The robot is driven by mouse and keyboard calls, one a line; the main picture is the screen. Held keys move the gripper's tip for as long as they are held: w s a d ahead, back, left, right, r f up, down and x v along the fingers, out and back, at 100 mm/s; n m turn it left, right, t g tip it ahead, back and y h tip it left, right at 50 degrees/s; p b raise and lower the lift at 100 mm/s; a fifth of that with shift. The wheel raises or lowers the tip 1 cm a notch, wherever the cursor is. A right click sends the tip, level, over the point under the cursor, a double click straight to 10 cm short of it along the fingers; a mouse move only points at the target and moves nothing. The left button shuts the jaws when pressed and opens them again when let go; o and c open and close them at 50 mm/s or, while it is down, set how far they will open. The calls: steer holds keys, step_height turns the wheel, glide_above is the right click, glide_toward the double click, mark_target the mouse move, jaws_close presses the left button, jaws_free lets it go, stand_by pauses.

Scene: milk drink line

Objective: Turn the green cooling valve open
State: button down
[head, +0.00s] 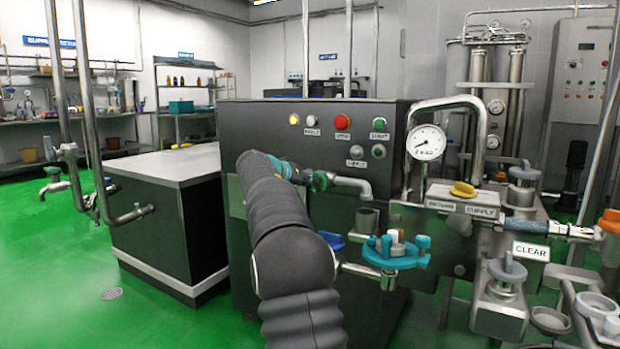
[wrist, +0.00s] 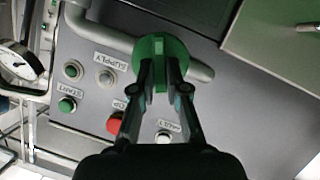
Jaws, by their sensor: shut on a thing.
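The green cooling valve (wrist: 153,47) is a round green knob with a raised fin, on a grey pipe at the machine's front. In the wrist view my gripper (wrist: 160,80) has its two fingers closed on either side of the fin. In the head view the valve (head: 320,181) shows just right of my gripper (head: 304,177), partly hidden behind my dark arm. The pipe's spout (head: 353,186) extends right from it and bends down. I cannot tell the valve's exact angle from the head view.
Above the valve are a red button (head: 343,120) and a green START button (head: 380,137). Green floor (head: 60,290) is open at left.

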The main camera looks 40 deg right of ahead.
steer(key=shift+w+a+f+n+g+h+p, duration=0.15)
steer(key=shift+n+g+h+p, duration=0.5)
steer(key=shift+n, duration=1.05)
steer(key=shift+w+f+n+g+h+p, duration=0.2)
steer(key=shift+n+g+h+p, duration=0.2)
steer(key=shift+n+h, duration=0.9)
steer(key=shift+w+a+f+n+g+h+p, duration=0.15)
steer(key=shift+n+g+h+p, duration=0.3)
steer(key=shift+n, duration=1.65)
steer(key=shift+s+d, duration=0.1)
steer(key=c, duration=1.2)
jaws_free()
steer(key=shift+f, duration=0.1)
steer(key=a, duration=1.2)
steer(key=shift+n, duration=0.3)
